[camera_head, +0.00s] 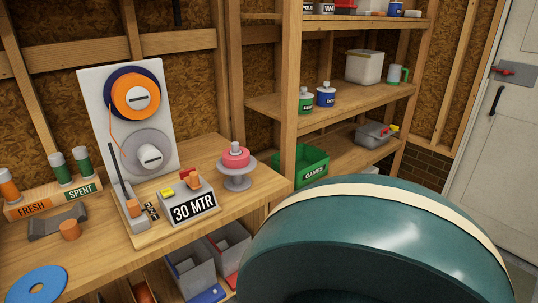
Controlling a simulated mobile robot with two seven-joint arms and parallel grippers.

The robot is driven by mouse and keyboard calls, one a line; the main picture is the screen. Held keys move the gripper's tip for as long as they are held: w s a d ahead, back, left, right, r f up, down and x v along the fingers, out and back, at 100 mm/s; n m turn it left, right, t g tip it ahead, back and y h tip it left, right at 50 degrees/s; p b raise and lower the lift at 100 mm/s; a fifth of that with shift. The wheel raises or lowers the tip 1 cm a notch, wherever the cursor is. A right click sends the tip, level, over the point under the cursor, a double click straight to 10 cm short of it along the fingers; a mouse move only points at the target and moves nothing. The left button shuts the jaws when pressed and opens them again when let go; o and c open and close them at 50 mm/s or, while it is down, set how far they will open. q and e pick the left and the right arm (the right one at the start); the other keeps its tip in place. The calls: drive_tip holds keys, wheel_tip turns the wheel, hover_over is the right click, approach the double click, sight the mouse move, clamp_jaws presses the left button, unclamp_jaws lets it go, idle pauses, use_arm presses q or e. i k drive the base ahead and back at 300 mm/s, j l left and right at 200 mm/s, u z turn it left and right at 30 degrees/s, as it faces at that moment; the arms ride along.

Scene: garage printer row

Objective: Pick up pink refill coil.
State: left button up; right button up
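The pink refill coil (236,155) is a small pink ring lying on a round grey pedestal stand (238,180) on the wooden workbench. A pale grey post or knob sticks up through its middle. It stands near the bench's right end, beside the shelf post. Neither my left nor my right gripper is in view.
A box marked 30 MTR (194,205) stands just left of the pedestal. A white board with an orange spool (135,95) rises behind it. A large dark teal rounded form (370,235), which I cannot identify, fills the lower right foreground. Shelves (345,105) stand behind.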

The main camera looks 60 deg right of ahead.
sight(240, 161)
drive_tip(key=z, duration=1.85)
drive_tip(key=i+l+u, duration=0.5)
drive_tip(key=l, duration=0.15)
drive_tip(key=i+l+u, duration=0.25)
drive_tip(key=l, duration=0.15)
drive_tip(key=l+u, duration=0.25)
drive_tip(key=l, duration=0.15)
drive_tip(key=i+l+u, duration=0.25)
drive_tip(key=l, duration=0.2)
drive_tip(key=l+u, duration=0.25)
drive_tip(key=l, duration=0.2)
drive_tip(key=l+u, duration=0.25)
drive_tip(key=l, duration=0.2)
